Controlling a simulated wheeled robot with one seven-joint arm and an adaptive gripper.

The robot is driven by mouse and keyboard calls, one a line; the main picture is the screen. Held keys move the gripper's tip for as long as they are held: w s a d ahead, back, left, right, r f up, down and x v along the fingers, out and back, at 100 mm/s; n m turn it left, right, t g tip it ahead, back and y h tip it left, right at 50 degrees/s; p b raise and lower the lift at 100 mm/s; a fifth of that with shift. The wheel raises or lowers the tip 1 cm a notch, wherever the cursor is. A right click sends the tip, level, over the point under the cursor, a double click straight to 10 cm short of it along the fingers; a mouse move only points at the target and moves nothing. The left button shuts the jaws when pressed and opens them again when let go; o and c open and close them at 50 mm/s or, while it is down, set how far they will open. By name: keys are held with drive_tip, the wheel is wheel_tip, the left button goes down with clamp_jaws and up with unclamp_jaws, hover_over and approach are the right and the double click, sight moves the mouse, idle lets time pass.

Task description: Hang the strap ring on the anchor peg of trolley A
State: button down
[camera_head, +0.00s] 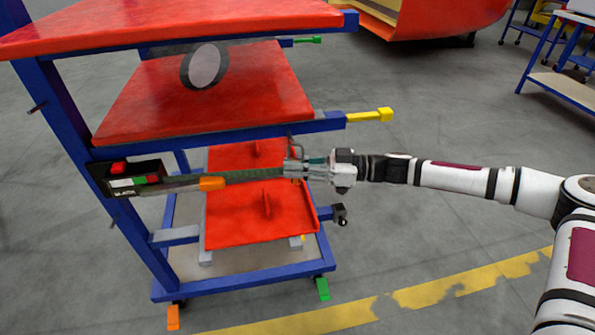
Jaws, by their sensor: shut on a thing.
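A trolley with a blue frame (118,227) and red shelves stands at the left. A dark box with red, white and green marks (128,180) sits on its left post. From it a dark green strap (252,174) with an orange piece (212,183) runs nearly level to the right. My gripper (306,170) is shut at the strap's right end, around a small metal end piece (292,170), which looks like the strap ring. A small dark hooked part (298,147) shows just above it under the shelf edge; I cannot tell if this is the anchor peg or if they touch.
A yellow-ended handle (372,115) and a dark fitting (340,214) stick out from the trolley's right side. A grey round disc (204,66) is at the middle shelf. A blue-framed table (552,80) stands far right.

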drive_tip(key=w+a+f+b, duration=0.1)
drive_tip(key=w+b, duration=0.3)
drive_tip(key=w, duration=0.1)
drive_tip(key=shift+w+a+f, duration=0.15)
drive_tip(key=shift+w+a, duration=0.2)
idle(0.4)
drive_tip(key=shift+b, duration=0.3)
idle(0.4)
drive_tip(key=c, duration=1.5)
unclamp_jaws()
drive_tip(key=shift+c, duration=0.2)
